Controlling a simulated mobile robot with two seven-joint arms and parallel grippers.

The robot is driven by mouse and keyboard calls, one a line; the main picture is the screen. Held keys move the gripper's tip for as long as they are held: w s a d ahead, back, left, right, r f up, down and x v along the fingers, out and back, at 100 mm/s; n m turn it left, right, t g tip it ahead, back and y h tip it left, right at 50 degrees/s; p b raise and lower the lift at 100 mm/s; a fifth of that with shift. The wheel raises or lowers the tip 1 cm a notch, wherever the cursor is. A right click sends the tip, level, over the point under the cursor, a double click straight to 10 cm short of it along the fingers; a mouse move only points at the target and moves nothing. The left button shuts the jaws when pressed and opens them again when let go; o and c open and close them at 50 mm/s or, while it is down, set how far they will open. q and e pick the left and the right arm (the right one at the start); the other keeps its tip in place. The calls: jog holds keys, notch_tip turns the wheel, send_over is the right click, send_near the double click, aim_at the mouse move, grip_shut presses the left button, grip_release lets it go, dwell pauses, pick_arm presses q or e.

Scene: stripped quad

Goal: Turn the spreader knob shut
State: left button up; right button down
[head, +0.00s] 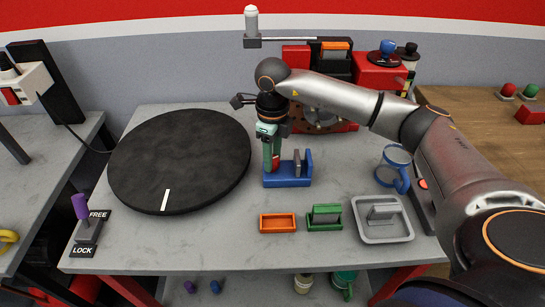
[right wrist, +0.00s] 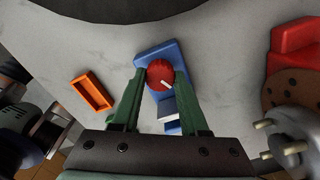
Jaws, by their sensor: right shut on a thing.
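The spreader knob (right wrist: 160,74) is round and red with a white pointer line. In the right wrist view it sits on a blue base (right wrist: 148,56), and the line points down and to the right. My right gripper (right wrist: 160,80) has its green fingers on either side of the knob and is shut on it. In the head view the blue base (head: 287,182) stands on the grey table and my right gripper (head: 271,168) reaches down onto its left part. My left gripper is not in view.
A black turntable disc (head: 180,160) lies to the left of the base. An orange tray (head: 277,223), a green holder (head: 324,224) and a grey tray (head: 383,233) lie in front. A blue-handled cup (head: 393,166) is at right. A purple lever (head: 81,208) stands front left.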

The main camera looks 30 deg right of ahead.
jog(key=n, duration=0.2)
jog(key=shift+n+b, duration=0.3)
jog(key=shift+n, duration=0.1)
jog(key=n+b, duration=0.1)
jog(key=n, duration=0.3)
jog(key=shift+n, duration=0.3)
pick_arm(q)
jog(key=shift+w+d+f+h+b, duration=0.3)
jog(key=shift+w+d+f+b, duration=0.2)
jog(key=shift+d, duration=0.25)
pick_arm(e)
jog(key=shift+n, duration=2.5)
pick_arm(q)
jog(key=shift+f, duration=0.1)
pick_arm(e)
jog(key=c, duration=0.7)
grip_release()
jog(key=shift+r, duration=0.1)
pick_arm(q)
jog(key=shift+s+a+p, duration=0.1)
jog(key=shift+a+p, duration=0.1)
jog(key=shift+p, duration=0.1)
pick_arm(e)
jog(key=shift+r, duration=6.2)
